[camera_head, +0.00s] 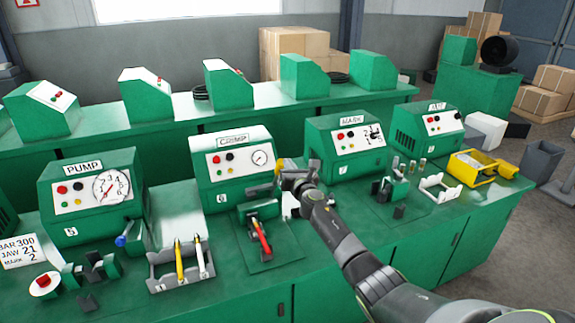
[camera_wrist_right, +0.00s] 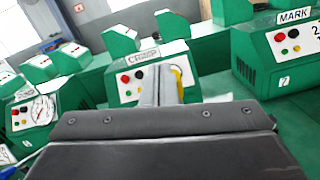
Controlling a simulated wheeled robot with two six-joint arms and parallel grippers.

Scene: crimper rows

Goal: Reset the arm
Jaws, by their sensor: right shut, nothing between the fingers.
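My right arm comes in from the lower right in the head view. Its gripper (camera_head: 284,168) is in front of the right side of the green CRIMP box (camera_head: 229,196), above the bench, and is shut with nothing in it. In the right wrist view the shut fingers (camera_wrist_right: 166,82) point toward the CRIMP box (camera_wrist_right: 124,88). A yellow part (camera_wrist_right: 177,74) shows just beside the fingers there. Whether the gripper touches anything is not clear. My left gripper is not in view.
The green bench (camera_head: 215,303) carries the PUMP box (camera_head: 92,221), the MARK box (camera_head: 342,158) and another box at right. A rack (camera_head: 156,284) holds yellow and white tools. A red-handled tool (camera_head: 262,240) sits before the CRIMP box. A yellow crate (camera_head: 462,168) stands at the right end.

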